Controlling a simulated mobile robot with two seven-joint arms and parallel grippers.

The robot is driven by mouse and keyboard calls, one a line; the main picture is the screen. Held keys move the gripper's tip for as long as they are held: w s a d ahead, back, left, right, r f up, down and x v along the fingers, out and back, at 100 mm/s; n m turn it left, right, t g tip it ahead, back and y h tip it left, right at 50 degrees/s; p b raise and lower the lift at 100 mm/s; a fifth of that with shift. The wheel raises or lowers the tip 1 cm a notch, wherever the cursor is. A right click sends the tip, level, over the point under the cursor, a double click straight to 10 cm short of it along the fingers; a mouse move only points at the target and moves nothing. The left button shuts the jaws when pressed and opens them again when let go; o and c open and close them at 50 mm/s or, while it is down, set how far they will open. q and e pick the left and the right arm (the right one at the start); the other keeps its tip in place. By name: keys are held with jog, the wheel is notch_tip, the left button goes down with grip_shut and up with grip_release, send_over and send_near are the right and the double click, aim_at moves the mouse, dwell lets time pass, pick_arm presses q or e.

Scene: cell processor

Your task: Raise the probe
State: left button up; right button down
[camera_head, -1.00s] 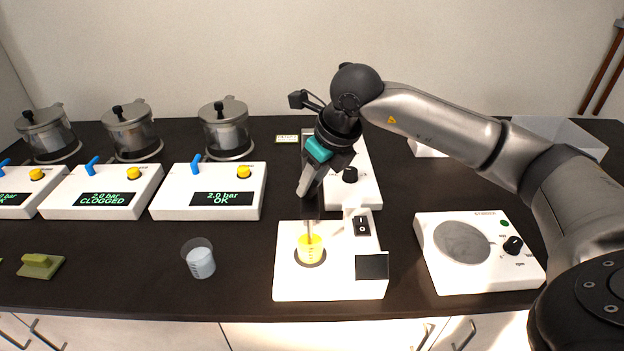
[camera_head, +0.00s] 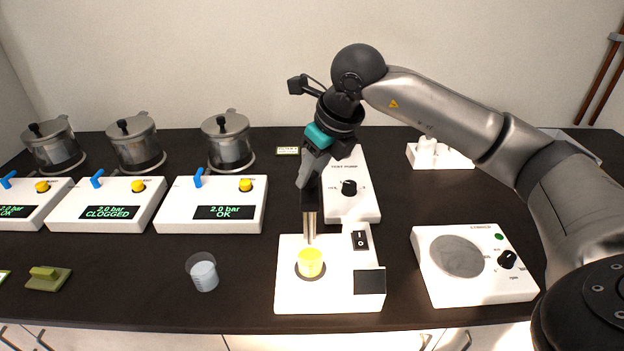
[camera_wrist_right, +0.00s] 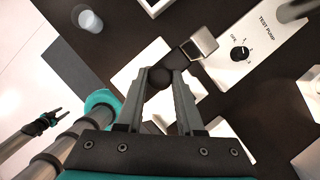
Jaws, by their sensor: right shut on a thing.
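My right gripper (camera_head: 309,182) is shut on the probe's dark upper part, seen close in the right wrist view (camera_wrist_right: 159,76). The probe (camera_head: 310,224) hangs upright with its thin metal shaft pointing down. In the head view its lower tip appears just above the rim of a small beaker of yellow liquid (camera_head: 311,264). The beaker stands in the round spot of a white instrument (camera_head: 322,297) with a dark screen (camera_head: 369,282) and a rocker switch (camera_head: 360,240).
A test pump (camera_head: 340,207) stands just behind the instrument. A white device with a round plate (camera_head: 470,292) is on the right. A clear cup (camera_head: 203,273) stands to the left, with pressure units (camera_head: 211,220) and metal pots (camera_head: 228,145) behind. Bare counter separates these.

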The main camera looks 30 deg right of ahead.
jog(key=shift+w+r, duration=0.1)
jog(key=shift+r, duration=0.7)
jog(key=c, duration=0.9)
grip_release()
jog(key=shift+r, duration=0.1)
jog(key=shift+c, duration=0.2)
jog(key=shift+o, duration=2.1)
jog(key=v, duration=1.5)
jog(key=shift+s+p, duration=0.25)
jog(key=shift+p, duration=0.15)
